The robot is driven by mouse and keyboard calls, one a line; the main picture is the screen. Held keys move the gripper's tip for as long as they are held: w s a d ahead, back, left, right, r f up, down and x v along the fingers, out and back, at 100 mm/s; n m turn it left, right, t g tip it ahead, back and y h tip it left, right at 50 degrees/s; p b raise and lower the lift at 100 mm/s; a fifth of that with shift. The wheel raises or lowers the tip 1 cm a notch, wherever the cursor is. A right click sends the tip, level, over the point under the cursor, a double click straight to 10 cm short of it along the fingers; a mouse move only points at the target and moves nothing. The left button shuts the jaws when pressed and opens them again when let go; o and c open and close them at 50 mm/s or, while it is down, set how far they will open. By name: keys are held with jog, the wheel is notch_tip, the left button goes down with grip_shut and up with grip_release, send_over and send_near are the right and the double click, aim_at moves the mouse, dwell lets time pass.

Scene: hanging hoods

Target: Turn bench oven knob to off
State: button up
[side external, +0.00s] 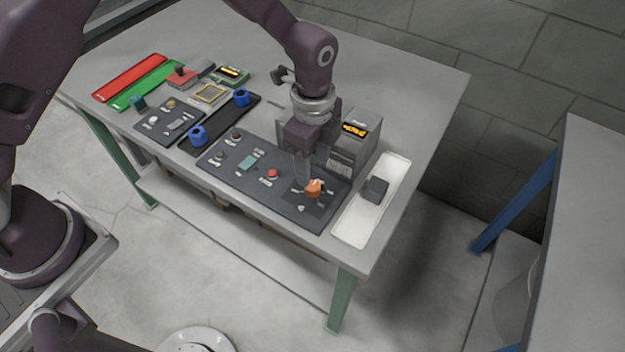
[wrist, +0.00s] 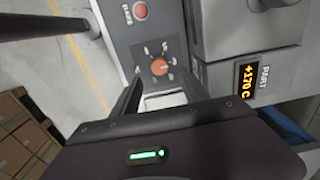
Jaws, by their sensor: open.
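An orange knob (side external: 314,187) sits on a dark square dial at the right end of a grey control panel (side external: 225,173). In the wrist view the orange knob (wrist: 159,67) shows with small dial labels around it, too small to read. My gripper (side external: 306,180) points down at the knob, its fingertips close to it. In the wrist view my gripper (wrist: 160,76) is open, with one dark finger on each side of the knob. Whether the fingers touch it I cannot tell. The grey oven box (side external: 348,155) stands behind the knob; its display (wrist: 250,80) reads +170 C.
A red button (side external: 272,173) and a teal switch (side external: 247,163) are left of the knob. A white tray (side external: 350,233) with a dark block (side external: 375,189) lies to the right. Blue knobs (side external: 198,136) on a black strip stand further left.

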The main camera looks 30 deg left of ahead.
aim_at(313, 185)
notch_tip(313, 185, down, 6)
jog(key=shift+f, duration=0.25)
jog(key=shift+c, duration=0.4)
grip_shut()
